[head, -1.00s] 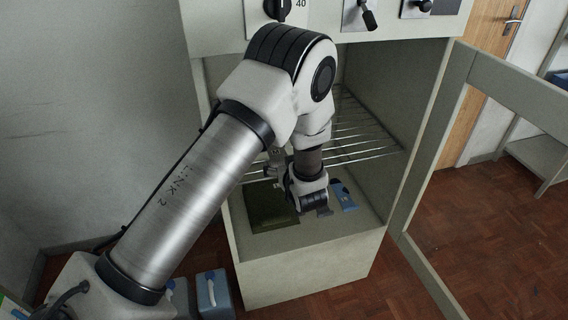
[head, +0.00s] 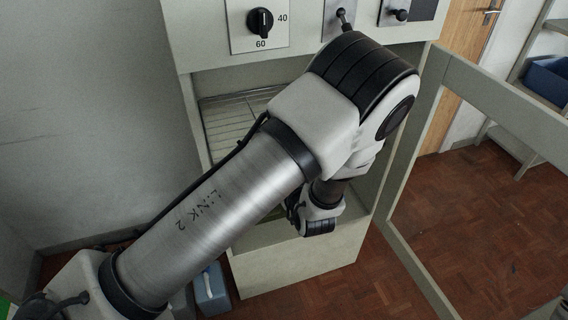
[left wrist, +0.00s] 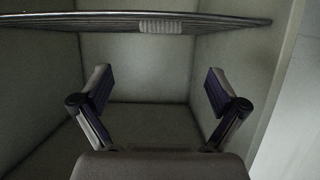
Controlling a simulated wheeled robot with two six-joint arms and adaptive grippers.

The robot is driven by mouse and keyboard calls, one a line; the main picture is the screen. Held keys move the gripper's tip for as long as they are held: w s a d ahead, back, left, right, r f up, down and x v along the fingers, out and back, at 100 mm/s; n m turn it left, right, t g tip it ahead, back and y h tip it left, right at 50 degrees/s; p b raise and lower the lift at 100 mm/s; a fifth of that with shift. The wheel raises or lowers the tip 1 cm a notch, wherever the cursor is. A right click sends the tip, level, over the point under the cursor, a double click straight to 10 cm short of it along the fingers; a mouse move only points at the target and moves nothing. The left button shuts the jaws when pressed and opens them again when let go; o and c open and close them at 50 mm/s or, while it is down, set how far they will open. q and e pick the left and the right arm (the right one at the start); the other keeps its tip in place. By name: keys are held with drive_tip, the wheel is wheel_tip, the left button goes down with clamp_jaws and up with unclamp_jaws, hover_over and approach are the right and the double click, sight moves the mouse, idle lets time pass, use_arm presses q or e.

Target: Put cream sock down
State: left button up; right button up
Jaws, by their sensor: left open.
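A small pale ribbed patch (left wrist: 161,27), possibly the cream sock, shows at the wire rack (left wrist: 60,20) in the left wrist view. I cannot tell for sure whether it is the sock, or whether it lies on the rack or is seen through its bars. My left gripper (left wrist: 160,90) is open with nothing between its fingers. It points into the cabinet and is below the rack. In the head view my left arm covers most of the cabinet opening and hides the fingers. My right gripper is in neither view.
The cabinet (head: 300,270) is open at the front, with a dial (head: 260,22) above. Its open door frame (head: 425,115) stands at the right. A blue container (head: 211,290) is on the floor by its left front. A shelf with a blue bin (head: 548,80) is far right.

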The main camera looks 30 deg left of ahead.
use_arm(q)
drive_tip(key=s+f+m+g+h+p, duration=0.2)
drive_tip(key=s+f+m+g+h, duration=0.3)
drive_tip(key=s+f, duration=0.8)
drive_tip(key=s+d+f+m+g+h, duration=0.1)
drive_tip(key=s+d+m+g+h, duration=0.1)
drive_tip(key=s, duration=0.6)
drive_tip(key=s+d+f+m+g+h, duration=0.2)
drive_tip(key=s+d+h, duration=0.1)
drive_tip(key=s, duration=0.4)
drive_tip(key=shift+s, duration=0.35)
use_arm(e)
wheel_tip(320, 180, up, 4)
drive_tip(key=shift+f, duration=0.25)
use_arm(q)
drive_tip(key=shift+f, duration=0.1)
